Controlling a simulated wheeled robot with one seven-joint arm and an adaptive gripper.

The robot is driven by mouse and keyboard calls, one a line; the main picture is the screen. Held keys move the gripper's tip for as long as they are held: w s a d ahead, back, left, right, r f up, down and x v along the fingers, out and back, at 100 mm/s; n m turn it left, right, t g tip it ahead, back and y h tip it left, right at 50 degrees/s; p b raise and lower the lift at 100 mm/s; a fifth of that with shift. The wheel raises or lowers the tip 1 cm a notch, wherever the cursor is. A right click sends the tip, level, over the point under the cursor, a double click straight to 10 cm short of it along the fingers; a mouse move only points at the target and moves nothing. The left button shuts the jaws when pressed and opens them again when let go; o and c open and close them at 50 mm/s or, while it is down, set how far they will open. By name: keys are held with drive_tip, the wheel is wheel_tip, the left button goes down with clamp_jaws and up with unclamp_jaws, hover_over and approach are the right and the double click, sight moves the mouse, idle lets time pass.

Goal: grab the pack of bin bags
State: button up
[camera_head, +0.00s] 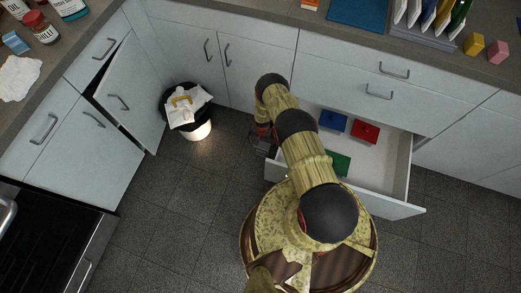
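I cannot tell for sure which thing is the pack of bin bags. An open drawer (391,196) holds a blue pack (332,120), a red pack (365,131) and a green pack (337,163), which my arm partly covers. No label on them is readable. My gripper (262,146) hangs low, just left of the open drawer and apart from the packs. It is small, dark and partly hidden by my arm, so its fingers are unclear.
A black-and-white bin (197,131) filled with white crumpled stuff and a yellow item stands left of my gripper. A cabinet door (130,92) at left stands ajar. The left counter (60,62) holds jars and a cloth. Dark floor tiles (165,215) are clear.

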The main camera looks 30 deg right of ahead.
sight(262, 145)
drive_tip(key=f+b, duration=0.1)
drive_tip(key=f, duration=0.1)
drive_tip(key=f+b, duration=0.1)
drive_tip(key=f, duration=0.1)
drive_tip(key=f+b, duration=0.1)
drive_tip(key=f, duration=0.1)
drive_tip(key=shift+w+d+f, duration=0.2)
drive_tip(key=shift+w+d, duration=0.05)
drive_tip(key=shift+c, duration=0.8)
drive_tip(key=c, duration=1.3)
